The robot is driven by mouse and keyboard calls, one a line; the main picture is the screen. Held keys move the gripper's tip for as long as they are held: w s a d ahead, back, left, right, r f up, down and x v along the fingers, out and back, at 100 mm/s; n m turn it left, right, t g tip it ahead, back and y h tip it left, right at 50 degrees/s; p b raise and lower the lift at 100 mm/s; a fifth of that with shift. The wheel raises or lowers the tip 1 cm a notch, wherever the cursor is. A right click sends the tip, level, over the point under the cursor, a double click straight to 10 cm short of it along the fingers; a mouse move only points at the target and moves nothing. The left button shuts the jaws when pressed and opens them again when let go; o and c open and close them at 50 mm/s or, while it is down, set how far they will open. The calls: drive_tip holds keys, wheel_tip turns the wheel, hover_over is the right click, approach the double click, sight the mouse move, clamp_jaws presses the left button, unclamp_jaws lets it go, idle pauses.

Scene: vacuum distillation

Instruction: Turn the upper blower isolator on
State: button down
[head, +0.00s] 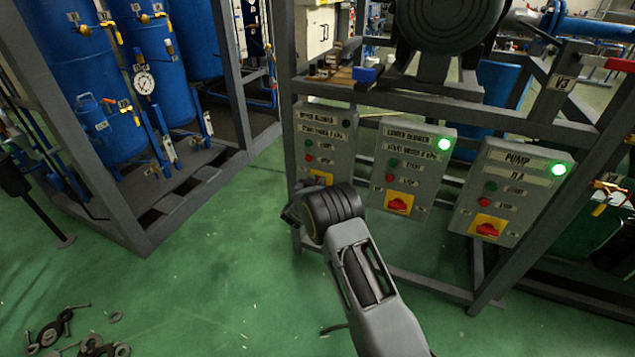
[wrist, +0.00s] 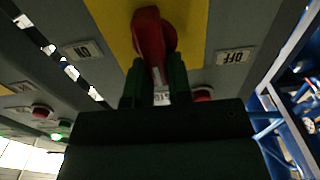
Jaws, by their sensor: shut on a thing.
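The upper blower box (head: 325,128) is the leftmost of three grey panels in the head view. Its yellow isolator plate (head: 322,177) is partly hidden behind my arm. In the wrist view the red isolator knob (wrist: 149,32) sits on the yellow plate (wrist: 190,28), between an ON label (wrist: 82,50) at left and an OFF label (wrist: 235,57) at right. My gripper (wrist: 155,78) is shut on the knob's handle, with one dark green finger on each side. The handle points down the picture, tilted slightly. In the head view my arm hides the fingers.
The lower blower box (head: 407,165) and pump box (head: 515,185) stand to the right, each with a lit green lamp; no lit lamp shows on the upper blower box. Grey frame posts surround the panels. Loose parts (head: 75,335) lie on the green floor at lower left.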

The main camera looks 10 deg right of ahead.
sight(327, 183)
drive_tip(key=m+b, duration=0.4)
drive_tip(key=b, duration=0.1)
drive_tip(key=shift+s+d+f+m, duration=0.25)
drive_tip(key=shift+d+f+m, duration=0.05)
drive_tip(key=shift+d+m, duration=0.1)
drive_tip(key=m+b, duration=0.3)
drive_tip(key=f+m+b, duration=0.1)
drive_tip(key=m+b, duration=0.2)
drive_tip(key=b, duration=0.1)
drive_tip(key=d+m+b, duration=0.1)
drive_tip(key=m+b, duration=0.2)
drive_tip(key=b, duration=0.1)
drive_tip(key=shift+s+f+m, duration=0.2)
drive_tip(key=shift+s+m, duration=0.1)
drive_tip(key=shift+s, duration=0.05)
drive_tip(key=shift+f+m+b, duration=0.15)
drive_tip(key=shift+m+b, duration=0.8)
drive_tip(key=shift+m, duration=0.75)
drive_tip(key=c, duration=1)
unclamp_jaws()
drive_tip(key=shift+c, duration=0.2)
